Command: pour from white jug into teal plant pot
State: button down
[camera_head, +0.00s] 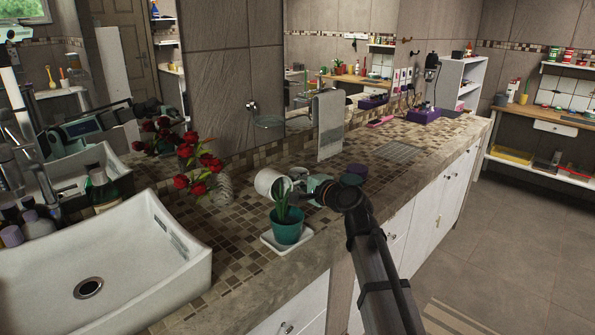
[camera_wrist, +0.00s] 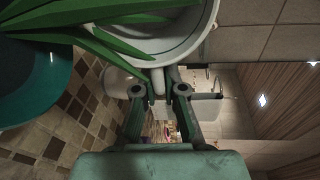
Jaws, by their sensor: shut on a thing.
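The white jug (camera_head: 265,182) is held above the tiled counter, tipped over with its mouth close to the plant. It fills the top of the wrist view (camera_wrist: 178,48), with green leaves crossing its mouth. My gripper (camera_head: 303,189) is shut on the jug's handle, which shows between the fingers in the wrist view (camera_wrist: 159,82). The teal plant pot (camera_head: 287,232) stands upright on a white square saucer (camera_head: 268,240), just below and in front of the jug. The pot also shows at the left of the wrist view (camera_wrist: 35,95). I cannot see any liquid.
A vase with red flowers (camera_head: 224,186) stands left of the jug, near the mirror. A white sink (camera_head: 150,265) is at the left, with bottles (camera_head: 103,188) behind it. The counter's far right has purple boxes (camera_head: 423,115).

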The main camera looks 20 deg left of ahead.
jog(key=shift+r+g+h+p, duration=0.75)
jog(key=shift+h+p, duration=0.35)
jog(key=shift+p, duration=5.2)
jog(key=shift+f+g+h+p, duration=0.25)
jog(key=shift+h+p, duration=0.15)
jog(key=shift+p, duration=0.8)
jog(key=shift+r+p, duration=0.15)
jog(key=shift+p, duration=0.15)
jog(key=p, duration=0.3)
jog(key=shift+r+g+h, duration=0.2)
jog(key=shift+g+h, duration=0.1)
jog(key=shift+p, duration=0.45)
jog(key=g+h+p, duration=0.1)
jog(key=p, duration=0.4)
jog(key=r+g+h+p, duration=0.1)
jog(key=h+p, duration=0.1)
jog(key=p, duration=0.2)
jog(key=shift+w+p, duration=0.1)
jog(key=shift+p, duration=0.3)
